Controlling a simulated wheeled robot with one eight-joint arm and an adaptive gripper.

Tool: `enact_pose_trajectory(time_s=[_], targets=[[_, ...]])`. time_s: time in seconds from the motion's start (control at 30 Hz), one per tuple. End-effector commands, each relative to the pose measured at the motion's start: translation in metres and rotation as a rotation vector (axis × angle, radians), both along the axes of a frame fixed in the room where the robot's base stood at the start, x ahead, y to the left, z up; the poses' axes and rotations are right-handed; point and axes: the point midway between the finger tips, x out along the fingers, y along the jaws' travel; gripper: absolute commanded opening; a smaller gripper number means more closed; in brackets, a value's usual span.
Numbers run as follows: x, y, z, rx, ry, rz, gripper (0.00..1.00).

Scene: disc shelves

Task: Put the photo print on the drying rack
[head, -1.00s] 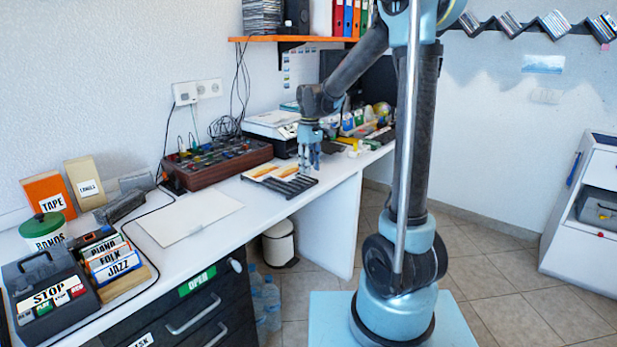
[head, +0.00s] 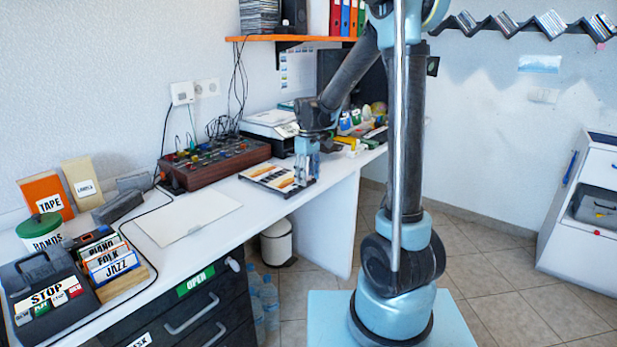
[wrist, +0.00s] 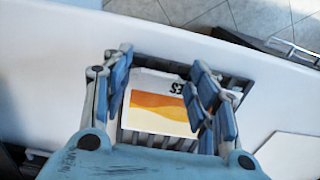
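The photo print (wrist: 160,112), an orange and yellow picture with a white border, lies on the dark slatted drying rack (wrist: 240,84) in the wrist view. A white strip with dark lettering shows along its far side. In the head view the rack (head: 247,176) is on the white desk, near its front edge, with orange and white patches on it. My gripper (wrist: 163,85) is open, its fingers at either side of the print; I cannot tell whether they touch it. In the head view my gripper (head: 306,181) is low over the rack's right part, hiding some of it.
A brown mixer (head: 215,160) stands behind the rack, and a white printer-like device (head: 270,122) is at the back. A pale flat sheet (head: 188,217) lies to the left. The desk's front edge (wrist: 190,32) is close to the rack.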

Motion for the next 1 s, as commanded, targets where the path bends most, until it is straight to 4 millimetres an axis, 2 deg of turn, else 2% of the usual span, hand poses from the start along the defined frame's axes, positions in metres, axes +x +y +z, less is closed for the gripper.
enact_pose_trajectory(time_s=[0.23, 0.37, 0.8, 1.0], targets=[[0.000, 0.000, 0.002, 0.000, 0.000, 0.000, 0.54], [0.000, 0.000, 0.011, 0.000, 0.000, 0.000, 0.54], [0.000, 0.000, 0.082, 0.000, 0.000, 0.001, 0.54], [0.000, 0.000, 0.108, 0.000, 0.000, 0.001, 0.54]])
